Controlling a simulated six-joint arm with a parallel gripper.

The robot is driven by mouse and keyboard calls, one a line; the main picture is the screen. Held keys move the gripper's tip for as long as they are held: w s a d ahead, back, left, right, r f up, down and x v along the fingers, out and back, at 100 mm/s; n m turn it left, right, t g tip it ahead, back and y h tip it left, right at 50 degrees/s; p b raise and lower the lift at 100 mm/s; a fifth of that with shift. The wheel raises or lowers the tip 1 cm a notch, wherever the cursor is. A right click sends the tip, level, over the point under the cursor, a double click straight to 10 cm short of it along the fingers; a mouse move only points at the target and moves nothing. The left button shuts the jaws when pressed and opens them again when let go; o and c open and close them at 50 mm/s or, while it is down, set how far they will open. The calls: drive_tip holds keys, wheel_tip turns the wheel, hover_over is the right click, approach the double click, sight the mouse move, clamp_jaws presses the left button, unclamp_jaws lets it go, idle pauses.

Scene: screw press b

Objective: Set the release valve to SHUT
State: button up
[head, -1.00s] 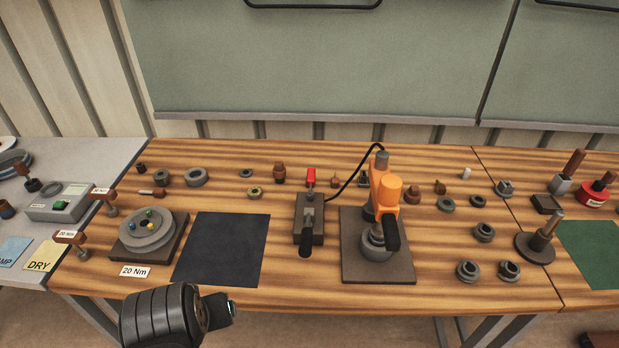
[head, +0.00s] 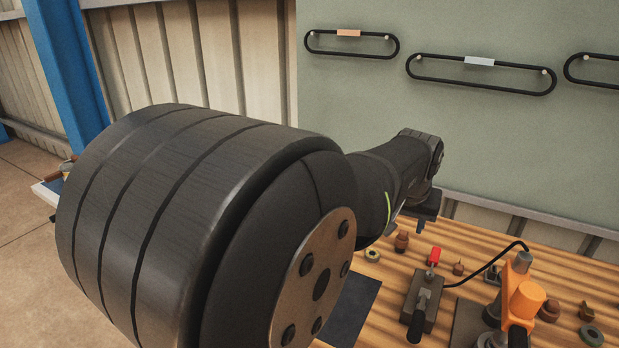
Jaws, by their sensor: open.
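The pump block (head: 426,300) stands on the wooden bench at the lower right. A red handle (head: 434,256), which looks like the release valve, is at its far end; no setting mark on it is readable. A black-ended lever (head: 417,325) points towards me at its near end. A black hose joins the block to the orange press (head: 526,298). My gripper (head: 427,208) is above the back of the bench, a little above and left of the red handle, apart from it and empty as far as I see.
My arm covers the left and middle of the view and hides most of the bench's left side. A dark mat (head: 352,308) lies left of the pump block. Small brown fittings (head: 401,241) stand near the red handle. A grey-green board (head: 520,130) rises behind.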

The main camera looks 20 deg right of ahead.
drive_tip(key=d+f+m, duration=0.1)
drive_tip(key=d+f, duration=0.1)
drive_tip(key=d, duration=1)
approach(436, 253)
drive_tip(key=x, duration=0.8)
drive_tip(key=shift+w+d+f, duration=0.1)
drive_tip(key=shift+w+f, duration=0.05)
drive_tip(key=shift+f, duration=0.1)
clamp_jaws()
